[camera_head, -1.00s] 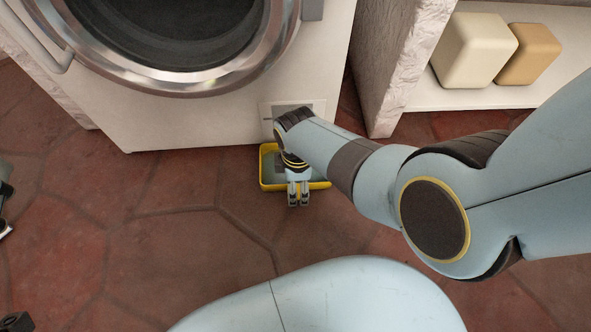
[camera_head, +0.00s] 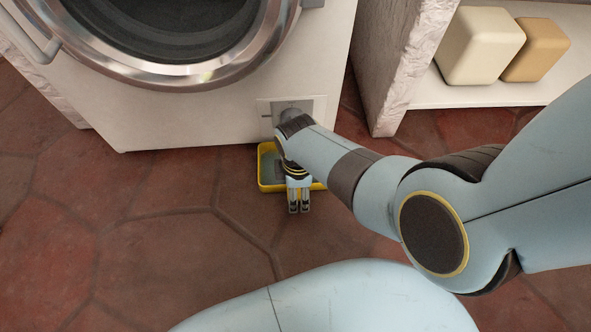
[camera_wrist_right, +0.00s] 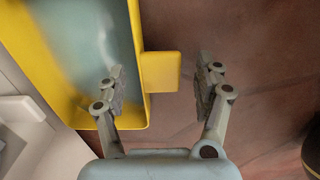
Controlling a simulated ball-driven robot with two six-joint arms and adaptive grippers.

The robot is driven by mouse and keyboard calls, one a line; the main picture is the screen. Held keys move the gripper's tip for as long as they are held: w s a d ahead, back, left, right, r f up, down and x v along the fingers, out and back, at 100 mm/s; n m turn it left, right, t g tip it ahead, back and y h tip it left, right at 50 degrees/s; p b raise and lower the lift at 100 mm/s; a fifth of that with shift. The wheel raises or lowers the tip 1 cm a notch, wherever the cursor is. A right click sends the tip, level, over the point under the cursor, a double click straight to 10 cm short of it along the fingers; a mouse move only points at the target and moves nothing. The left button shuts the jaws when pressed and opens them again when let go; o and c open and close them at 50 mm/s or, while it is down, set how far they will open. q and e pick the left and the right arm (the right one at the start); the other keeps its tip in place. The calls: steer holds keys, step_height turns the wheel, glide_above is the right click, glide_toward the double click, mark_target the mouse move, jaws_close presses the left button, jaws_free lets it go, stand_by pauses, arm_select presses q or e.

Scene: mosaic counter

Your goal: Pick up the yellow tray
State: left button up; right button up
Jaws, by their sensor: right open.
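The yellow tray (camera_head: 264,176) lies on the floor against the front of the washing machine, partly hidden behind my right arm. In the right wrist view its yellow rim (camera_wrist_right: 136,50) surrounds a grey-blue inside, and a yellow tab handle (camera_wrist_right: 161,72) sticks out from its side. My right gripper (camera_head: 299,208) points down at the tray's near edge. In the right wrist view the right gripper (camera_wrist_right: 162,82) is open, with one finger over the tray's inside and the other beyond the tab. The tab lies between the fingers, with no clear contact. My left gripper is not in view.
The washing machine (camera_head: 190,120) with its round door stands directly behind the tray. A low white shelf (camera_head: 480,96) with a cream block (camera_head: 478,48) and a tan block (camera_head: 537,50) is at the right. The tiled floor left of the tray is clear.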

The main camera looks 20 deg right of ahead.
jaws_close()
stand_by(0.6)
